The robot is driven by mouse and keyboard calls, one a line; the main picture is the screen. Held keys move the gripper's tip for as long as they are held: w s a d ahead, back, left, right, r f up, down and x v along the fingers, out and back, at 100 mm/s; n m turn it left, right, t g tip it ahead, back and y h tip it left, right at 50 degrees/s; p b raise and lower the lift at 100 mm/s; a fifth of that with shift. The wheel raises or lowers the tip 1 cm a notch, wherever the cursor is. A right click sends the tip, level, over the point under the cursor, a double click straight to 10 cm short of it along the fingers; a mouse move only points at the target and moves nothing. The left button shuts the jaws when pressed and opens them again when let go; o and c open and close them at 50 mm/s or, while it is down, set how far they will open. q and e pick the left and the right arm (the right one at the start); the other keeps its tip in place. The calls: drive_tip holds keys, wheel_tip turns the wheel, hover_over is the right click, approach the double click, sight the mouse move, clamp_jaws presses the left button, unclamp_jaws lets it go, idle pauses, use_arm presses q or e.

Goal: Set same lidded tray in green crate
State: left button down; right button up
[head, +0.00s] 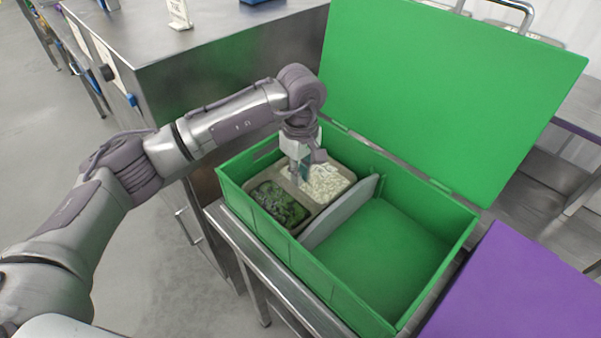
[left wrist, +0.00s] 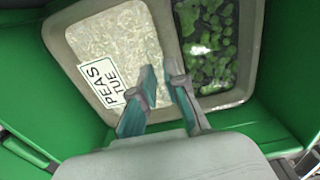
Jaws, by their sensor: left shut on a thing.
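The tray (head: 313,205) has two compartments, one with white rice and one with green peas. It lies inside the green crate (head: 268,232), in the left section beside a grey divider. A label reading "PEAS TUE" (left wrist: 102,83) lies over the rice side in the left wrist view. My left gripper (head: 297,178) reaches down into the crate from above and is shut on the tray near its middle bar (left wrist: 165,30). Its fingers are close together in the left wrist view. Whether the tray touches the crate floor is hidden. My right gripper is not in view.
The crate's green lid (head: 450,90) stands open behind it. The grey divider (head: 345,215) separates the tray from the empty right section (head: 385,245). A purple surface (head: 520,285) is at the lower right, and a steel counter (head: 190,45) stands behind my arm.

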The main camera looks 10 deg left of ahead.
use_arm(q)
drive_tip(key=c, duration=1.1)
unclamp_jaws()
drive_tip(key=shift+c, duration=0.2)
drive_tip(key=shift+o, duration=0.4)
drive_tip(key=o, duration=0.4)
drive_tip(key=shift+r, duration=0.1)
drive_tip(key=shift+r+p, duration=1.75)
drive_tip(key=shift+r, duration=2.2)
drive_tip(key=shift+s+f, duration=0.1)
